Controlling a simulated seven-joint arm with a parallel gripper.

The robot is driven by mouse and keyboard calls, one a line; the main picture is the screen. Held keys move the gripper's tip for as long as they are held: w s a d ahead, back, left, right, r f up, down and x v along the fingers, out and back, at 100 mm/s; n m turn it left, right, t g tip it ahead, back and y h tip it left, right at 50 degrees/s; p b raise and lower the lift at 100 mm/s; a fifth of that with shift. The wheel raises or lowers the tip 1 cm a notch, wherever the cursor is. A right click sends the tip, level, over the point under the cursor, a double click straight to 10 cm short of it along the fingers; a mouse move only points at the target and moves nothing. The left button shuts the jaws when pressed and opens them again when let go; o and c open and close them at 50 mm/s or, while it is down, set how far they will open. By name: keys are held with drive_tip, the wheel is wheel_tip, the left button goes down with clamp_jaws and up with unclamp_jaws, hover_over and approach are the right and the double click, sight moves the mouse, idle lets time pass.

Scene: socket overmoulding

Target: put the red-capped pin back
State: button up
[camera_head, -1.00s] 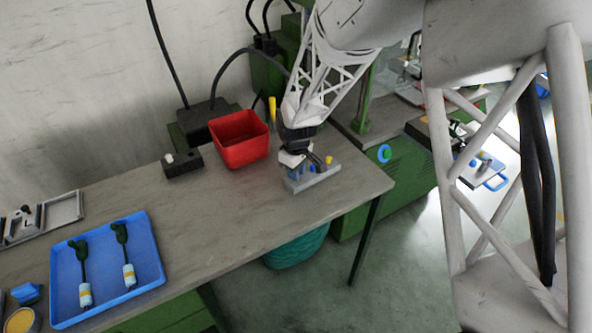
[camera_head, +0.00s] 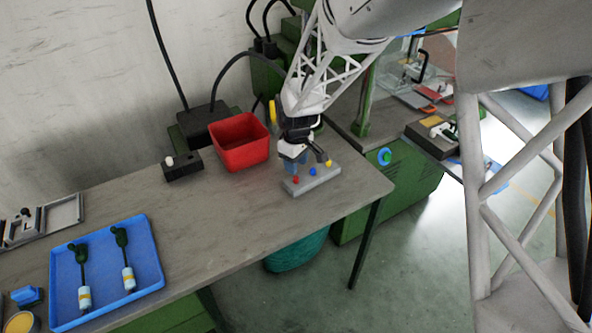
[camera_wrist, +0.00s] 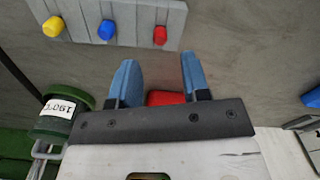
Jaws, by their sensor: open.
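The red-capped pin (camera_wrist: 160,35) is at the right end of the grey block in the wrist view, its cap against the block's face. In the head view the red cap (camera_head: 295,180) shows at the block's left end. A blue cap (camera_wrist: 107,30) and a yellow cap (camera_wrist: 53,27) are in line with it on the grey block (camera_wrist: 130,14). My gripper (camera_wrist: 160,62) is open, its blue fingers apart with no pin between them. The red cap lies beyond the gap between the fingertips. How deep the pin sits is hidden.
A red bin (camera_head: 240,155) stands behind the block, near my gripper. A black box (camera_head: 183,165) with a white knob is left of it. A blue tray (camera_head: 147,240) holds two green-and-white parts. The tabletop between tray and block is clear.

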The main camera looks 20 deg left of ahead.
sight(296, 177)
wheel_tip(296, 177, up, 7)
drive_tip(key=shift+r, duration=0.2)
idle(0.6)
idle(0.4)
drive_tip(key=s+d+r+m, duration=0.2)
drive_tip(key=s+d+r, duration=0.15)
drive_tip(key=d, duration=0.35)
drive_tip(key=s+d+r+m+t, duration=0.1)
drive_tip(key=s+d+r+m, duration=0.15)
drive_tip(key=d+r, duration=0.35)
drive_tip(key=s+d+r+m, duration=0.2)
drive_tip(key=s+d+r, duration=0.15)
drive_tip(key=d, duration=0.45)
drive_tip(key=s+d+r+m, duration=0.1)
drive_tip(key=s+d+m, duration=0.2)
drive_tip(key=s+d, duration=0.4)
drive_tip(key=s+d+r+m+t, duration=0.1)
drive_tip(key=s+d+m, duration=0.3)
drive_tip(key=s+d, duration=0.4)
drive_tip(key=s, duration=0.6)
drive_tip(key=shift+d+t, duration=0.15)
drive_tip(key=shift+t, duration=0.15)
